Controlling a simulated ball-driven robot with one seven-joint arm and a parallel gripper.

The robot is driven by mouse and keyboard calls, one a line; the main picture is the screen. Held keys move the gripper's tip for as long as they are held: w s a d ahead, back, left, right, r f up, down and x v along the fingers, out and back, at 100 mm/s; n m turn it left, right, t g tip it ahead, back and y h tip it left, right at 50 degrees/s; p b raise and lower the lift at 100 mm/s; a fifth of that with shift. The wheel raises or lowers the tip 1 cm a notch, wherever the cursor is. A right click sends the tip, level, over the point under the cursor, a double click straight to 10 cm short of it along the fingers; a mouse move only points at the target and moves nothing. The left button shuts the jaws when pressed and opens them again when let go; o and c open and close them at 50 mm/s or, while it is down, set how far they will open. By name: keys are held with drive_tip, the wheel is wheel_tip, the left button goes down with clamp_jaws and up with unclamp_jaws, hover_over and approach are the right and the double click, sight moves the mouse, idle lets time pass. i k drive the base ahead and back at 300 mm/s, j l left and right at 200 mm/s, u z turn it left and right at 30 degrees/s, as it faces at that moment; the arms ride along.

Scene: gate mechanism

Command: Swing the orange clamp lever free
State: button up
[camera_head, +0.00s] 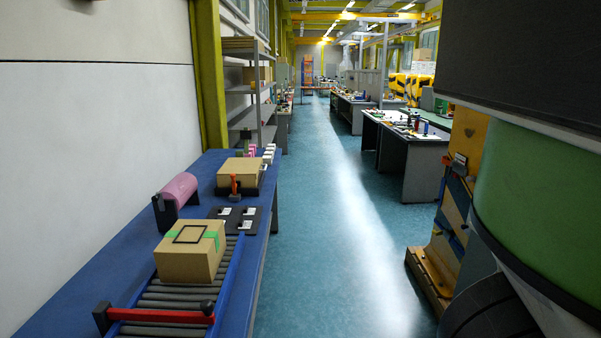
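The orange clamp lever (234,184) stands upright at the near side of a cardboard box (243,168) toward the far end of the blue table (205,168). The lever looks small from here, and I cannot tell how it bears on the box. A dark holder (249,191) shows around the base of that box. A red gate bar (160,315) lies across the near end of a roller conveyor (160,290). A larger box (190,262) with green tape sits on the rollers behind the bar. My gripper is not in view.
A pink roll (180,188) in a dark stand and a black plate (236,219) with white labels are on the table. The blue-green floor (325,230) right of the table is clear. A large dark and green body blocks the right side.

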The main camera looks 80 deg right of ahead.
sight(234, 183)
drive_tip(key=z, duration=1.6)
drive_tip(key=i+l, duration=0.1)
drive_tip(key=i+z, duration=0.05)
drive_tip(key=i, duration=0.05)
